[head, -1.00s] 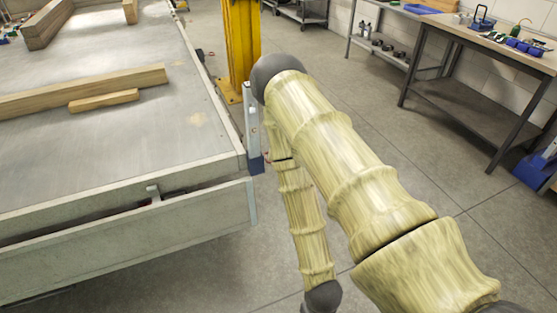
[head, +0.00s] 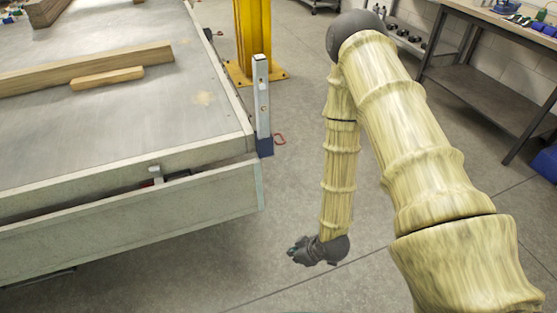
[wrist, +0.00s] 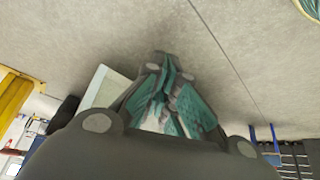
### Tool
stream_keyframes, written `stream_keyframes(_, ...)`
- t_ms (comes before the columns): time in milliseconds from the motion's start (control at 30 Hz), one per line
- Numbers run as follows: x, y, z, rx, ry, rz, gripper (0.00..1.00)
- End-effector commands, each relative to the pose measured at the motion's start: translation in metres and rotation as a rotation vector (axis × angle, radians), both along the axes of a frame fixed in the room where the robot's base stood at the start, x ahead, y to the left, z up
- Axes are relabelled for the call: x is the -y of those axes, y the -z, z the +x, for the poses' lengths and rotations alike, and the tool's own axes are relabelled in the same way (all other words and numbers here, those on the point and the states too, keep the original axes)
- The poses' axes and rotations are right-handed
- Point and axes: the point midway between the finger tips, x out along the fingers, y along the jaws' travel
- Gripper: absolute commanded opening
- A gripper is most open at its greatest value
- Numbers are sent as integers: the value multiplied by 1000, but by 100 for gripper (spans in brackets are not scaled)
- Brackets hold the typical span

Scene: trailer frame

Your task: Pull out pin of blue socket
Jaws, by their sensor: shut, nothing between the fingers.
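The blue socket (head: 265,147) sits at the near right corner of the trailer frame, around the foot of an upright grey post (head: 262,95). A small red loop (head: 280,139) sticks out to the right beside the socket; it looks like the pin's handle, but the pin's shaft cannot be made out. My gripper (head: 294,254) hangs low over the floor, below and slightly right of the socket and well apart from it. In the wrist view its teal-padded fingers (wrist: 163,72) are closed together with nothing between them. The socket cannot be made out in the wrist view.
The trailer bed (head: 120,115) fills the left, with wooden beams (head: 90,68) on it and a hinged side board (head: 130,235) at its front edge. A yellow column (head: 254,40) stands behind the post. A workbench (head: 480,75) is at the right. The floor around my gripper is clear.

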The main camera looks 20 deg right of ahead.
Motion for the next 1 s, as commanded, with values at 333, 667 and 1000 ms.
stream_keyframes(333, 31, -36, 189, 802, -573, -211, 0)
stream_keyframes(667, 76, -105, 259, 1376, -865, -605, 0)
stream_keyframes(1000, 86, -123, 266, 1483, -912, -707, 0)
